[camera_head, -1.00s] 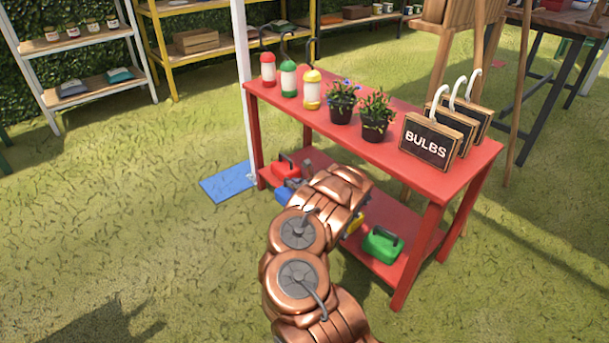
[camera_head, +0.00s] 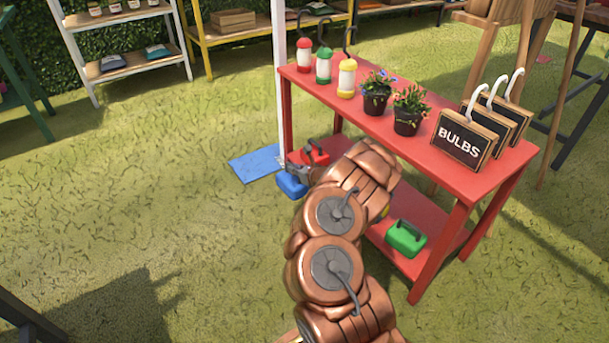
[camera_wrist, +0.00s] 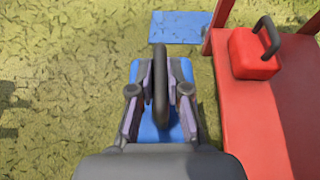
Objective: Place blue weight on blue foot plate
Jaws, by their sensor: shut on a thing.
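The blue weight (camera_head: 291,184) is a small block with a dark handle, held off the lower left end of the red table's shelf. My gripper (camera_head: 300,170) is shut on its handle. In the wrist view the blue weight (camera_wrist: 174,118) hangs between the fingers of my gripper (camera_wrist: 160,95), its handle upright, partly covered by them. The blue foot plate (camera_head: 256,164) lies flat on the grass at the base of a white pole. It also shows in the wrist view (camera_wrist: 180,27), ahead of the weight and apart from it.
A red weight (camera_head: 315,153) and a green weight (camera_head: 406,238) stand on the lower shelf of the red table (camera_head: 505,165). A yellow one is mostly hidden by my arm. The white pole (camera_head: 279,80) rises beside the plate. Open grass lies to the left.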

